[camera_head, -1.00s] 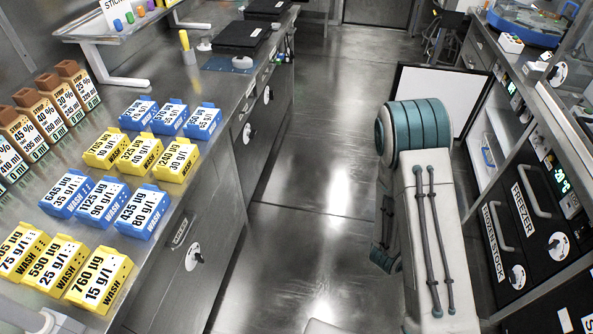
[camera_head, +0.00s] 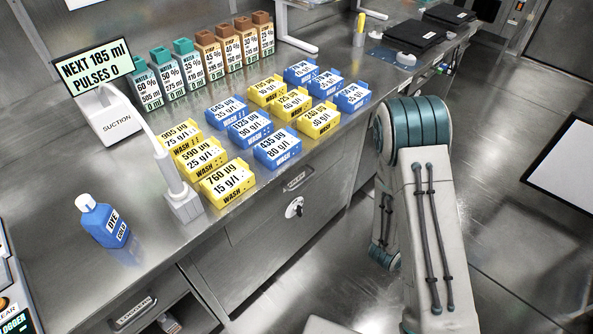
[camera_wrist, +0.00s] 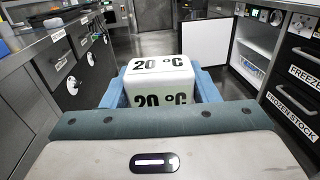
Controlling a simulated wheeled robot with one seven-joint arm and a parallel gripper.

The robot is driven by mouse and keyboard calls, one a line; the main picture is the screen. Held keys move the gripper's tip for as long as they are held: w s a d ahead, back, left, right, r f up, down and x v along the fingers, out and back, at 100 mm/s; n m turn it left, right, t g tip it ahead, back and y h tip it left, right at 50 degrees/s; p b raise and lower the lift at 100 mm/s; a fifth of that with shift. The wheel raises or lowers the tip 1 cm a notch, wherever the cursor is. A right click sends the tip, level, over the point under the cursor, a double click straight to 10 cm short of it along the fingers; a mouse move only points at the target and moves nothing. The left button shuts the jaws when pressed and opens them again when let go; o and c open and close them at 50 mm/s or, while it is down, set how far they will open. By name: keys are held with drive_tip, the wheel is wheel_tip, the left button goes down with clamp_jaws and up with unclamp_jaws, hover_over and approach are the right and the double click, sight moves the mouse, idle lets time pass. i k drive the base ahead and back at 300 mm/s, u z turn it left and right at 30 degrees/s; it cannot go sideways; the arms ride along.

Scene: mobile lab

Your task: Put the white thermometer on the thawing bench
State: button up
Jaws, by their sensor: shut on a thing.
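The white thermometer (camera_wrist: 160,80) is a white block marked "20 °C" in the wrist view. It sits between the two blue fingers of my gripper (camera_wrist: 160,88), which is shut on it. Its lower part is hidden behind my gripper's body. In the head view my arm reaches down at the right, and my gripper and the thermometer do not show. I cannot tell which surface is the thawing bench.
A steel bench (camera_head: 150,235) bears several yellow and blue wash boxes, a suction stand (camera_head: 118,122) and a blue dye bottle (camera_head: 103,222). A freezer drawer (camera_wrist: 300,72) shows at right in the wrist view. The aisle floor (camera_head: 330,265) between is clear.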

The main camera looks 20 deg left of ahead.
sight(73, 268)
drive_tip(key=u, duration=1.5)
